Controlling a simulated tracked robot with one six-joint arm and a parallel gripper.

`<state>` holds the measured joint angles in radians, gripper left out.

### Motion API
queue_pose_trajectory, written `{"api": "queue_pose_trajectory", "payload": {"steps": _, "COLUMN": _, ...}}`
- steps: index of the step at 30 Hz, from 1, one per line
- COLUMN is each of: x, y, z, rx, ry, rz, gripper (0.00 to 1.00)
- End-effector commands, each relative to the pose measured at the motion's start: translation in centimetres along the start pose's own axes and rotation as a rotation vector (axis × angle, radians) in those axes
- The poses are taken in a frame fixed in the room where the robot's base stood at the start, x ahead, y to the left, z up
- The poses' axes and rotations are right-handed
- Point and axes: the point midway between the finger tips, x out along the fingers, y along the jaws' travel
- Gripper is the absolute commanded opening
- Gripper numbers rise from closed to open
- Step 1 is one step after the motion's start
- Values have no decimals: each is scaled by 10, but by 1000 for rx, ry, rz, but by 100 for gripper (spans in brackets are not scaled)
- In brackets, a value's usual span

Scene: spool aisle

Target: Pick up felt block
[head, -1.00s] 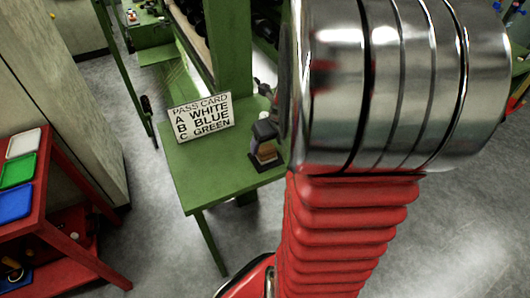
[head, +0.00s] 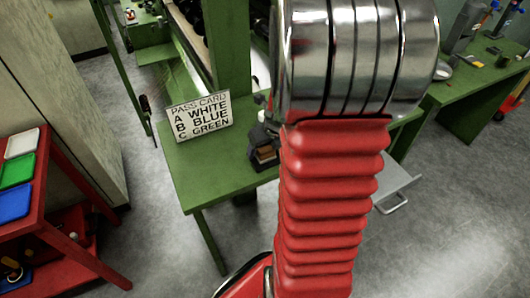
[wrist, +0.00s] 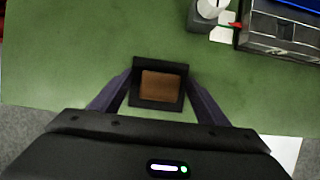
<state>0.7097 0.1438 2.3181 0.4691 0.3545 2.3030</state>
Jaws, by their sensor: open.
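The felt block (wrist: 160,86), a dark squarish piece with a brown face, rests on the green table (wrist: 60,60) in the wrist view. My gripper (wrist: 160,80) is open, with one dark finger on each side of the block. The finger tips look close to its sides; I cannot tell whether they touch it or how high they are above the table.
A lettered pass card (head: 199,117) stands on the table left of the block. A pale round-topped object (wrist: 210,10) and a dark metallic box (wrist: 283,28) sit beyond the block. A red cart (head: 65,240) with white, green and blue trays is at left.

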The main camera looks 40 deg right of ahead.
Motion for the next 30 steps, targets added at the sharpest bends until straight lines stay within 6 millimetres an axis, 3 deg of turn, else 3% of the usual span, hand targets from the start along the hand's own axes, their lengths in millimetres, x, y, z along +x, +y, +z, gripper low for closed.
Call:
{"api": "queue_pose_trajectory", "payload": {"steps": 7, "x": 0, "y": 0, "z": 0, "rx": 0, "ry": 0, "rz": 0, "gripper": 68}}
{"api": "queue_pose_trajectory", "payload": {"steps": 26, "x": 0, "y": 0, "z": 0, "rx": 1, "ry": 0, "rz": 0, "gripper": 24}}
{"api": "queue_pose_trajectory", "payload": {"steps": 30, "x": 0, "y": 0, "z": 0, "rx": 0, "ry": 0, "rz": 0, "gripper": 24}}
